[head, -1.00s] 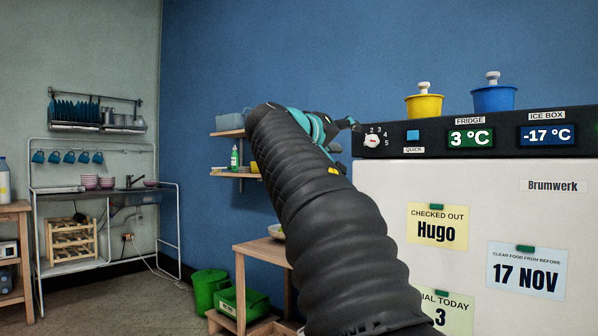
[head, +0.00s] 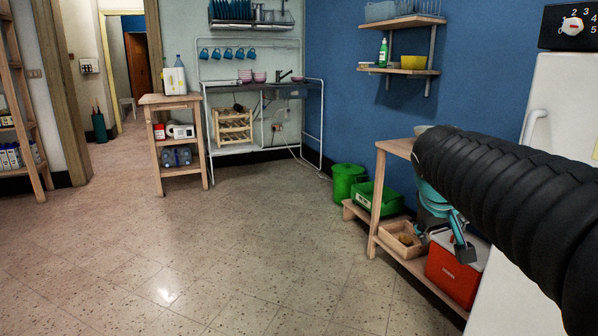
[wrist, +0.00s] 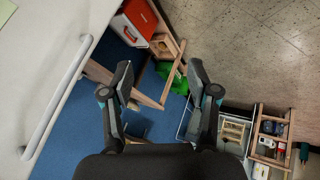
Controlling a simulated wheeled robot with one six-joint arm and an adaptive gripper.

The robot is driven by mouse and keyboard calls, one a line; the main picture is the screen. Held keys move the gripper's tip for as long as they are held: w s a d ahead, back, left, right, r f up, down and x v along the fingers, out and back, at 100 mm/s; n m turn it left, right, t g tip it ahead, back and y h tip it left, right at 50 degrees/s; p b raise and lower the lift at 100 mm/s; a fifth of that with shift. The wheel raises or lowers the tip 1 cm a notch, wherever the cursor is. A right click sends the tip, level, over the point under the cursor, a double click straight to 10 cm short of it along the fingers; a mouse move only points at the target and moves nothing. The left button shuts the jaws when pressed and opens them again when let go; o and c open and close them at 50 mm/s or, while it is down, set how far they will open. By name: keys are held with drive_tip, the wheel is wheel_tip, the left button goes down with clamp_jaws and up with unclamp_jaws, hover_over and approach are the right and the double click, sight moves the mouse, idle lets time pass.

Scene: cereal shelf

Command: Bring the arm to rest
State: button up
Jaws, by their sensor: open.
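My arm in its black ribbed sleeve crosses the right side of the head view. My gripper (head: 455,232) hangs below the sleeve's far end, in front of the wooden bench, and part of it is hidden by the sleeve. In the wrist view my gripper (wrist: 160,76) has its two dark fingers spread well apart. Nothing is between them, and the bench and floor show beyond.
The white fridge (head: 556,150) stands close on the right, its handle (wrist: 58,103) near in the wrist view. The wooden bench (head: 398,149) holds a red cool box (head: 452,272) below. Green bins (head: 348,183) stand beyond. The tiled floor (head: 200,260) is clear.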

drive_tip(key=s+a+f+y, duration=0.2)
drive_tip(key=s+a+f, duration=0.3)
drive_tip(key=s, duration=0.5)
drive_tip(key=s+a+f+y, duration=0.2)
drive_tip(key=s+a+f, duration=0.3)
drive_tip(key=s+f, duration=0.3)
drive_tip(key=shift+s+a+f, duration=0.15)
drive_tip(key=shift+s+a, duration=0.2)
drive_tip(key=shift+s, duration=0.5)
